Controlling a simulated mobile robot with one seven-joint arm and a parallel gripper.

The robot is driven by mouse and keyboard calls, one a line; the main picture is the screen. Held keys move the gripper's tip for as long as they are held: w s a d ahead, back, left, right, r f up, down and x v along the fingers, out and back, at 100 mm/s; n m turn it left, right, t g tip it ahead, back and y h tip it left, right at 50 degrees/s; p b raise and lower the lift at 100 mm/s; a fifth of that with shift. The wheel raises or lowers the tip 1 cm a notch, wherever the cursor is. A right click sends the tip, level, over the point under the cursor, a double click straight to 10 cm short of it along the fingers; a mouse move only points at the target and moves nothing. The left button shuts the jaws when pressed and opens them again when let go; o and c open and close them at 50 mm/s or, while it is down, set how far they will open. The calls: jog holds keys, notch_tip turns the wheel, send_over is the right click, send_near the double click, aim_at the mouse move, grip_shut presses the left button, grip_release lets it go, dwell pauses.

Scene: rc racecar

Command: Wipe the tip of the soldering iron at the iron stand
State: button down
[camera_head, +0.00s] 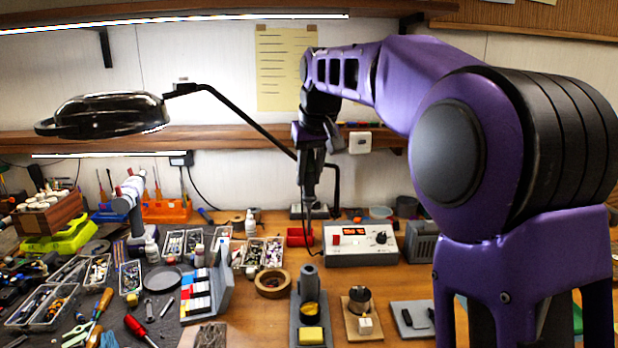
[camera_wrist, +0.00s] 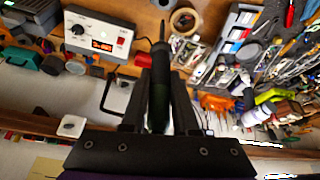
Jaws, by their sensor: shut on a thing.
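My gripper (camera_wrist: 161,78) is shut on the soldering iron (camera_wrist: 159,98), a dark handle between the two fingers. Its thin tip points away from the fingers in the wrist view. In the head view my gripper (camera_head: 310,160) hangs above the back of the bench, with the iron (camera_head: 309,189) pointing down, well apart from the stand. The iron stand (camera_head: 296,318) is a grey base at the front middle, with an upright grey holder and a yellow sponge (camera_head: 311,336). The stand cannot be made out in the wrist view.
The soldering station (camera_head: 361,246) with a red display stands behind the stand. A wooden block with a round metal cup (camera_head: 359,299) is right of the stand. A tape roll (camera_head: 272,283) lies left. Tools and parts trays crowd the left mat. A black lamp (camera_head: 108,113) hangs overhead.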

jog(key=s+f+b, duration=0.2)
jog(key=f+b, duration=0.2)
jog(key=f, duration=0.2)
jog(key=s+f+b, duration=0.3)
jog(key=f, duration=0.4)
jog(key=shift+s+f+b, duration=0.15)
jog(key=shift+s+b, duration=0.2)
jog(key=shift+b, duration=0.05)
jog(key=shift+f+b, duration=0.5)
jog(key=shift+f, duration=0.65)
dwell(3.6)
jog(key=shift+r, duration=0.1)
dwell(1.1)
